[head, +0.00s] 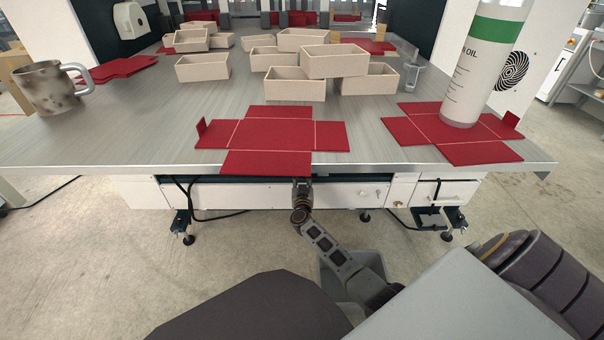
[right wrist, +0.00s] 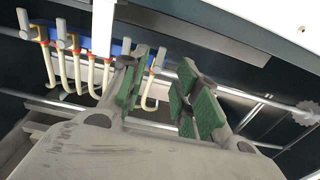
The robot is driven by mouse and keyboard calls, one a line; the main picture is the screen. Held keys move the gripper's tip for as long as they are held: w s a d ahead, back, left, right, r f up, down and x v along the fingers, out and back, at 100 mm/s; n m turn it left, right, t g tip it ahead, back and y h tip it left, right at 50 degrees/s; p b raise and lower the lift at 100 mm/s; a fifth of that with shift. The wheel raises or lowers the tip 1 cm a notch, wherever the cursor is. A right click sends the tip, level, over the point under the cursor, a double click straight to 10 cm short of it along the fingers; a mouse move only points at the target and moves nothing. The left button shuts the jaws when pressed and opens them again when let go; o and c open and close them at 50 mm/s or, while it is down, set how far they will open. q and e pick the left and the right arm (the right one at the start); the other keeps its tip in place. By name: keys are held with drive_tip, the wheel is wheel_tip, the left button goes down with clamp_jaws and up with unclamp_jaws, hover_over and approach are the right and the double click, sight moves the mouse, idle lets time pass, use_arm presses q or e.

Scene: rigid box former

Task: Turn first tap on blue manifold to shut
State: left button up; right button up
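The blue manifold (right wrist: 85,43) shows at the upper left of the right wrist view, with several cream bent pipes hanging from it and grey tap handles along it. One grey tap handle (right wrist: 64,26) stands left of a white post; another, at the right end (right wrist: 156,52), shows between my fingers. Which tap counts as first, and whether any is shut, I cannot tell. My right gripper (right wrist: 163,82) is open, its green pads apart with nothing gripped. In the head view, the arm reaches to the table's front edge and the manifold is hidden. My left gripper is not in view.
The table (head: 80,140) carries red box blanks (head: 265,135), cream open boxes (head: 334,60), a mug (head: 48,88) and a white-green bottle (head: 480,65). Metal rails (right wrist: 250,140) and a white beam (right wrist: 285,20) lie close around my right gripper.

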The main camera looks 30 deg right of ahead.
drive_tip(key=b+x, duration=0.2)
drive_tip(key=x, duration=0.2)
drive_tip(key=shift+w+d+b, duration=0.2)
drive_tip(key=shift+w+b, duration=0.1)
drive_tip(key=shift+w, duration=0.05)
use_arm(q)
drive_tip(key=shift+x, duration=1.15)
use_arm(e)
drive_tip(key=shift+w, duration=0.1)
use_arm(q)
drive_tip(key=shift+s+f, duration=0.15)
use_arm(e)
drive_tip(key=shift+d, duration=0.1)
drive_tip(key=c, duration=0.7)
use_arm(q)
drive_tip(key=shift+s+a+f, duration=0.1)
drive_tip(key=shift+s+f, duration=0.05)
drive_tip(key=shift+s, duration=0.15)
